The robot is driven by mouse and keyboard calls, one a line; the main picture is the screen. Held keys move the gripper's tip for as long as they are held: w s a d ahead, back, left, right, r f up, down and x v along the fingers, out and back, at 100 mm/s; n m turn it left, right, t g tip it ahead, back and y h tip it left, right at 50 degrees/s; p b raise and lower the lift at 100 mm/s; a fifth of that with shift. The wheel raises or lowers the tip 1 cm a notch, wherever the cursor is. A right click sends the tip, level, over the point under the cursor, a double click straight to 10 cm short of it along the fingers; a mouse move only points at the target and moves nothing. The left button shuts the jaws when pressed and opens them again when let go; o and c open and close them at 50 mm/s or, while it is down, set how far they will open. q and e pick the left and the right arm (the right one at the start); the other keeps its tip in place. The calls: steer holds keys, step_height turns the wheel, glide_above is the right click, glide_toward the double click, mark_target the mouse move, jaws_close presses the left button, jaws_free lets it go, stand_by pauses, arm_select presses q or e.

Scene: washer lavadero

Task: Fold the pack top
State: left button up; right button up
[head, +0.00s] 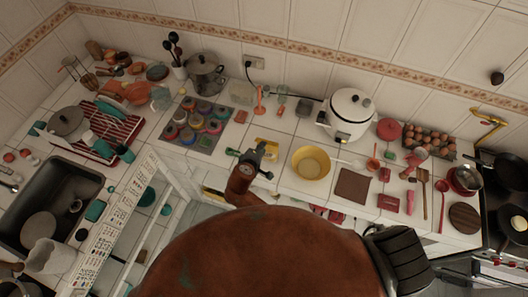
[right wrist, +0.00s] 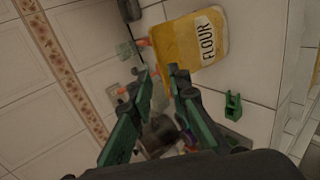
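A yellow flour pack (right wrist: 186,42) with a white "FLOUR" label shows at the top of the right wrist view. In the head view a yellow patch that looks like it (head: 267,142) is partly hidden behind my right gripper (head: 262,157). In the right wrist view the gripper's two fingers (right wrist: 160,75) are apart with nothing between them. Their tips point toward the counter, beside the lower left of the pack, and I see no clear contact. I cannot tell whether the pack's top is folded. My left gripper is not in view.
A small green object (right wrist: 233,106) lies near the pack. A yellow bowl (head: 311,164) and a white rice cooker (head: 347,113) stand to the right. A muffin tray (head: 197,127) is to the left, and the tiled wall is behind.

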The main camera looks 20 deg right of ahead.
steer(key=b+x, duration=0.3)
steer(key=x, duration=0.1)
steer(key=shift+s, duration=0.1)
steer(key=shift+r+p, duration=0.1)
steer(key=shift+p, duration=0.2)
steer(key=shift+w, duration=0.25)
jaws_close()
